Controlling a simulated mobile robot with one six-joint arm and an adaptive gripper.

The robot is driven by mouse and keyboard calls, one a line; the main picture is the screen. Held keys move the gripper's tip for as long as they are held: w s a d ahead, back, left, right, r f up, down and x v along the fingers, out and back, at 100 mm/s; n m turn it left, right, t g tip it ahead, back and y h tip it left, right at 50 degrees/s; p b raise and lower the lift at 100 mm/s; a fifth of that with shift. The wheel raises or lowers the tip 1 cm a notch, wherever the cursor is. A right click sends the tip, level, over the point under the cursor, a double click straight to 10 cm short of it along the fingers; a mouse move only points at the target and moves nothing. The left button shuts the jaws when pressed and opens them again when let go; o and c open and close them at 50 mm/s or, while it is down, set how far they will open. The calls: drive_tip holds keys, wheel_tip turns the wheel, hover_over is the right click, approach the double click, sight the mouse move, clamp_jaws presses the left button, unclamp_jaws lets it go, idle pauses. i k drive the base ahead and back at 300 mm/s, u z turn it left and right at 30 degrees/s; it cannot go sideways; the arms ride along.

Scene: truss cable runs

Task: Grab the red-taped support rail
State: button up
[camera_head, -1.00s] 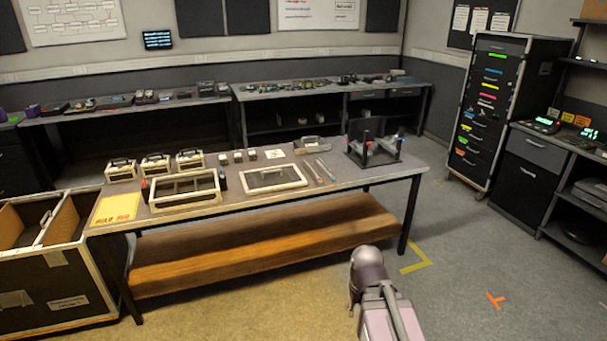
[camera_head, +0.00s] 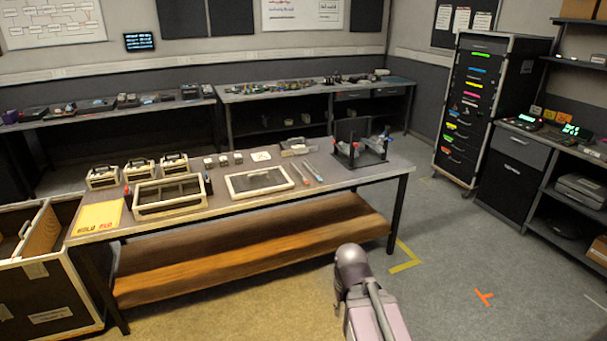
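Two thin rods lie side by side on the middle workbench (camera_head: 250,212), just right of the flat framed panel. The left rod (camera_head: 301,175) looks reddish at its far end. The right rod (camera_head: 313,171) looks pale with a bluish tint. They are the only rail-like things I make out, and they are too small to confirm red tape. A part of my arm shows at the bottom centre, in front of the bench. My gripper is not in view.
A dark open rack (camera_head: 360,148) stands at the bench's right end. A framed panel (camera_head: 260,181) and a glass-topped case (camera_head: 170,195) lie to the left. A wooden lower shelf (camera_head: 250,245) runs underneath.

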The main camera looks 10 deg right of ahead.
sight(306, 183)
drive_tip(key=u, duration=0.15)
drive_tip(key=i, duration=2.5)
drive_tip(key=z, duration=0.2)
